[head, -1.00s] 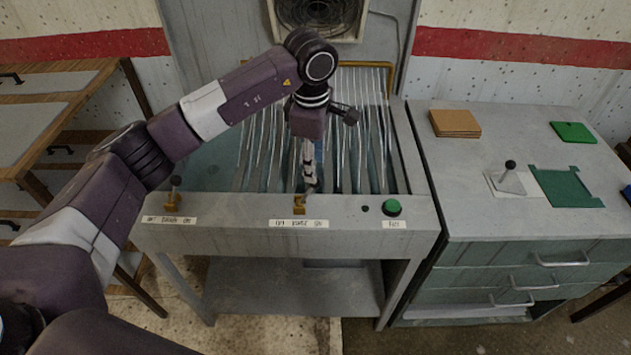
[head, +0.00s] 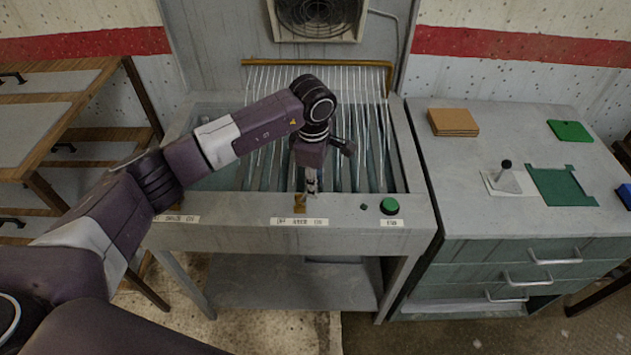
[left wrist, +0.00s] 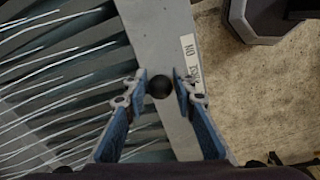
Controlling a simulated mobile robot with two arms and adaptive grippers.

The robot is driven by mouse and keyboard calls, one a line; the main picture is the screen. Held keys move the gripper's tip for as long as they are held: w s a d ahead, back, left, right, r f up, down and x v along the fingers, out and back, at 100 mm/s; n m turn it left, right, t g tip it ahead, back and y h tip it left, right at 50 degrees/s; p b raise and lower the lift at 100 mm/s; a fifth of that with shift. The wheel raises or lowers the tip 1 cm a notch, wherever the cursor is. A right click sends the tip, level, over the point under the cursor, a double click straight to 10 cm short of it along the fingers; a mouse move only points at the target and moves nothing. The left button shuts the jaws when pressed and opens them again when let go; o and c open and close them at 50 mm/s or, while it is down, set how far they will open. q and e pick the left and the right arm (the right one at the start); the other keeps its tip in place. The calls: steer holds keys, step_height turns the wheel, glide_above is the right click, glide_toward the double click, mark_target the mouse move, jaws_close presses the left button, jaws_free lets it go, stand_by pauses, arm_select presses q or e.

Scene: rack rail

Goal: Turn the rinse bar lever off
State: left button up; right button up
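The middle lever's brass-coloured base (head: 300,203) is on the front panel of the rinse tank, above a label (head: 299,222) with OFF at its left end and ON at its right. In the left wrist view, a label (left wrist: 190,60) ends in "NSE ON". My left gripper (head: 311,184) points down over this lever. In the left wrist view its fingers (left wrist: 160,80) are open, one on each side of the black ball knob (left wrist: 160,87), with small gaps. The knob is hidden in the head view. My right gripper is not in view.
A green button (head: 390,206) is right of the lever on the panel. Thin metal rods fill the tank (head: 420,180). My left arm hides the panel's left lever. A grey cabinet (head: 450,200) at the right carries a small black-knobbed lever (head: 506,178).

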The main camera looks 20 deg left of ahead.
arm_select(q)
jaws_close()
steer(key=shift+a+h+b, duration=0.3)
steer(key=shift+b, duration=0.4)
steer(key=shift+s+a+t+h+b, duration=0.35)
steer(key=shift+a+h+b, duration=0.8)
steer(key=shift+b, duration=1.5)
steer(key=shift+s+a+t+h+b, duration=0.4)
steer(key=shift+a+h+b, duration=0.7)
steer(key=shift+b, duration=1.55)
steer(key=shift+s+a+t+h+b, duration=0.35)
steer(key=shift+a+h+b, duration=0.8)
steer(key=shift+b, duration=1.5)
steer(key=shift+a+y, duration=0.3)
